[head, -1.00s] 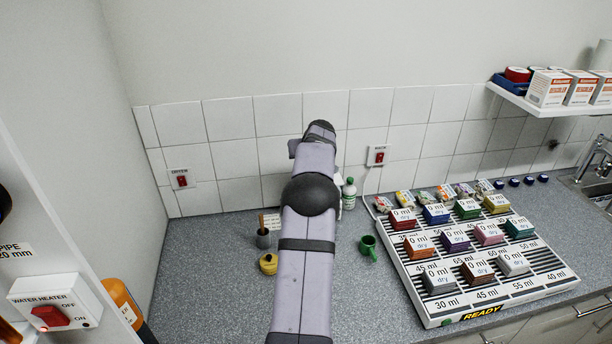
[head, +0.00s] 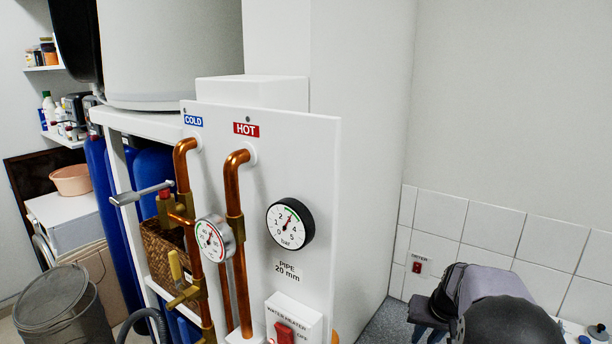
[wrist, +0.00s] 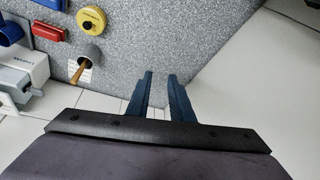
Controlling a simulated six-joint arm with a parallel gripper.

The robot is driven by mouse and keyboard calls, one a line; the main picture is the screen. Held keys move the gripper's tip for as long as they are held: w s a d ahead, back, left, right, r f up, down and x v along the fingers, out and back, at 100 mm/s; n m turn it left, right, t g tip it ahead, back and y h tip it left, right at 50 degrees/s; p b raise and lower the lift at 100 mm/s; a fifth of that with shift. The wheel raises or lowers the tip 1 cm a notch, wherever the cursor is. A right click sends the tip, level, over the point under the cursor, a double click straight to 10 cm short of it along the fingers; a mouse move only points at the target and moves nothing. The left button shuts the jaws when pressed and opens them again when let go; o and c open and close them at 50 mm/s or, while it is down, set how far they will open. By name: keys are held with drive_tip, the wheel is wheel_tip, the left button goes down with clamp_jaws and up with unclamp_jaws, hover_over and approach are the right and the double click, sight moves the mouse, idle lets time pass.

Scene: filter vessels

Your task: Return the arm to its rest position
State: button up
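My arm (head: 505,318) shows at the lower right of the head view, in front of the tiled wall by the counter corner. Its dark rounded joint is cut off by the bottom edge. In the wrist view my gripper (wrist: 160,75) has two dark blue fingers with a gap between them. Nothing is held in the gap. The fingers are over the grey speckled counter (wrist: 200,40), clear of the objects on it.
In the head view, a white panel (head: 300,170) carries copper pipes (head: 236,210) and a pressure gauge (head: 290,223).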

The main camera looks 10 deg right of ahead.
drive_tip(key=s+a+f+n+g+b, duration=0.1)
drive_tip(key=s+a+f+n+g, duration=0.1)
drive_tip(key=s+a, duration=0.9)
drive_tip(key=s+a+f+n+g, duration=0.2)
drive_tip(key=s+a+f+n, duration=0.1)
drive_tip(key=s+a, duration=0.8)
drive_tip(key=shift+s+a+f+y+b, duration=0.35)
drive_tip(key=shift+a+f, duration=0.15)
drive_tip(key=shift+f, duration=0.15)
drive_tip(key=shift+w, duration=0.2)
